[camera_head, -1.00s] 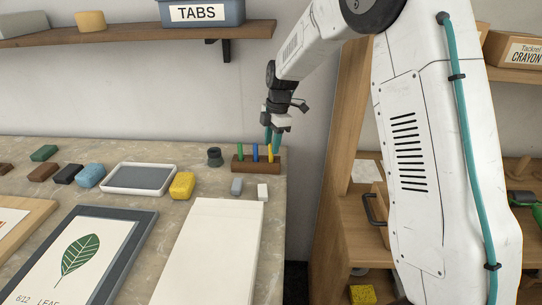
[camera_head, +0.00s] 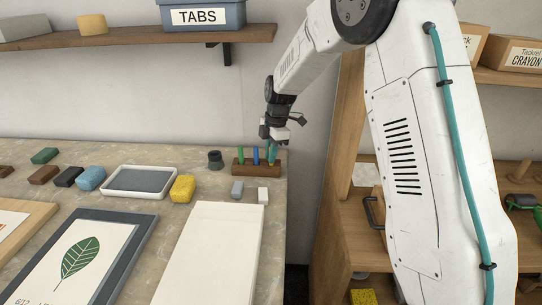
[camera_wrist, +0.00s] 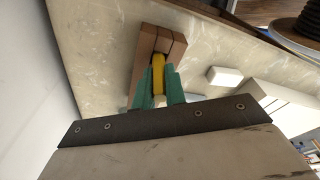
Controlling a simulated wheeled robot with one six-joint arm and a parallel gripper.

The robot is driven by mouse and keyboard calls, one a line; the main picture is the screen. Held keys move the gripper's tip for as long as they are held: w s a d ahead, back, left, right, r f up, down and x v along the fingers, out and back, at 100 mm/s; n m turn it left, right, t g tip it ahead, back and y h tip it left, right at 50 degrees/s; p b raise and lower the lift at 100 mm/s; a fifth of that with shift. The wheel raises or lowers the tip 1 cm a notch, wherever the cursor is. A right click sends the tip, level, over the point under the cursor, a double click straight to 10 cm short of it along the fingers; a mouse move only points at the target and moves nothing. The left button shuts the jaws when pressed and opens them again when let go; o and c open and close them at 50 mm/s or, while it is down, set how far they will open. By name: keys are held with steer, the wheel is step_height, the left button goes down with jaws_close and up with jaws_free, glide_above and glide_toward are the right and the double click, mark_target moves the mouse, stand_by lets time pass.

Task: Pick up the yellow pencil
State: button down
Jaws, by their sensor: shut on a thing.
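The yellow pencil (camera_wrist: 158,70) stands in a slot of the wooden pencil block (camera_head: 242,169) at the right end of the worktop. In the wrist view its pale end lies between the two green fingertips. My gripper (camera_head: 272,153) is over the right end of the block with its fingers shut on the pencil, as the wrist view also shows (camera_wrist: 160,88). In the head view the fingers hide most of the pencil. The block also shows in the wrist view (camera_wrist: 146,52).
A green pencil (camera_head: 240,155) and a blue pencil (camera_head: 256,155) stand in the block close to my fingers. A dark round pot (camera_head: 215,159) is left of it. A grey block (camera_head: 237,188) and a white block (camera_head: 263,194) lie in front. The wall is close behind.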

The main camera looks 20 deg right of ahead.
steer(key=r, duration=0.3)
steer(key=shift+s+a+r, duration=0.2)
steer(key=shift+s+r, duration=0.05)
steer(key=shift+s, duration=0.15)
steer(key=s+a, duration=0.3)
steer(key=s, duration=0.4)
steer(key=s+a+r, duration=0.1)
steer(key=s+a, duration=0.2)
steer(key=s, duration=0.4)
steer(key=shift+r, duration=0.15)
